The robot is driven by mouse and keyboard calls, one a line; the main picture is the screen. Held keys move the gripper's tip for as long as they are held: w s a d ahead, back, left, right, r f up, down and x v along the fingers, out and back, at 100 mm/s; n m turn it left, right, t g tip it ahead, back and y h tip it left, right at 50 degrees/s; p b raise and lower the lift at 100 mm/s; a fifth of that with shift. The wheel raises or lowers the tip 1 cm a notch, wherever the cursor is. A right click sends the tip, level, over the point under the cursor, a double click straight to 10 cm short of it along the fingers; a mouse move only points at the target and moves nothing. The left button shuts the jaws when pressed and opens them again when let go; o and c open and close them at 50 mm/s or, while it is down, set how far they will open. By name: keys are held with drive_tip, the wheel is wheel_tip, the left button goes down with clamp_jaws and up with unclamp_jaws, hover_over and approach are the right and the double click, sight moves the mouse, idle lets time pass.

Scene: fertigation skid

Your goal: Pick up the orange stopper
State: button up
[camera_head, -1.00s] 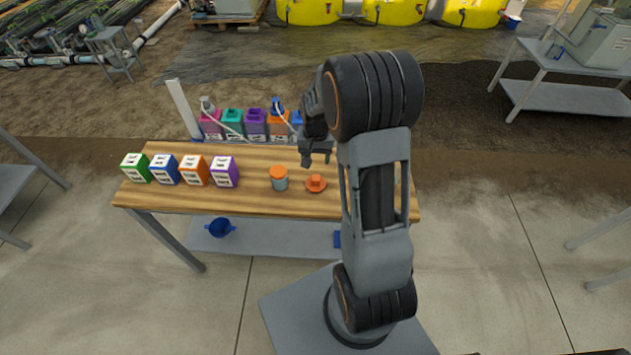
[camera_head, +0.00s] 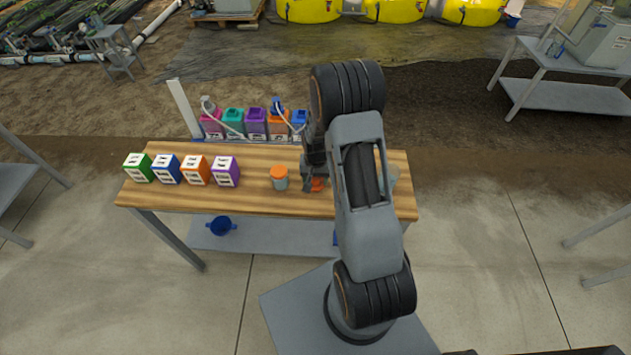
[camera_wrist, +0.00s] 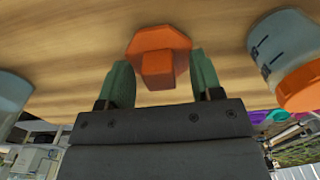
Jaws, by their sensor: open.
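The orange stopper (camera_wrist: 158,52) has a flat, many-sided flange and a smaller block-like grip. It lies on the wooden table (camera_head: 245,198) and is partly hidden by my gripper in the head view (camera_head: 317,185). My gripper (camera_head: 313,184) is low at the table, right at the stopper. In the wrist view my two green fingertips (camera_wrist: 162,72) are apart, one on each side of the stopper's grip. A gap shows on the left side; on the right the fingertip looks very near, and I cannot tell whether it touches.
A grey jar with an orange lid (camera_head: 279,178) stands just left of my gripper. Green, blue, orange and purple labelled boxes (camera_head: 225,172) line the table's left part. Several coloured containers with hoses (camera_head: 256,122) stand behind. A translucent vessel (camera_head: 392,177) is at the right, partly hidden.

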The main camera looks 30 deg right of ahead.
drive_tip(key=shift+c, duration=0.2)
drive_tip(key=c, duration=0.9)
drive_tip(key=shift+c, duration=0.2)
